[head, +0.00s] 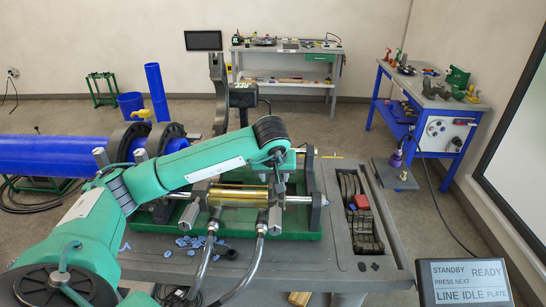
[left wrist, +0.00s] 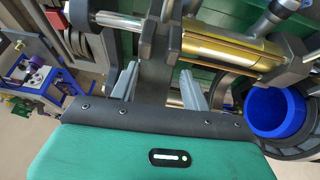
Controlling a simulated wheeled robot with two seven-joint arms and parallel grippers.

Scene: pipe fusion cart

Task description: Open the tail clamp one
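The fusion machine (head: 268,222) stands on the cart with a brass cylinder (head: 238,196) and steel rods. Dark clamp rings (head: 128,143) surround the long blue pipe (head: 50,155) at left; I cannot tell which is tail clamp one. My left gripper (head: 277,163) points down over the machine's far right part, its fingers mostly hidden in the head view. In the left wrist view, its two grey fingers (left wrist: 160,80) are apart, with a dark grey machine upright between and beyond them. I cannot tell whether they touch it. My right gripper is not visible.
A slotted holder (head: 355,215) with dark inserts and a red block lies right of the machine. Hoses run from the cylinder toward the front. Blue scraps (head: 190,243) lie on the cart top. A status sign (head: 465,283) stands front right. Two workbenches stand behind.

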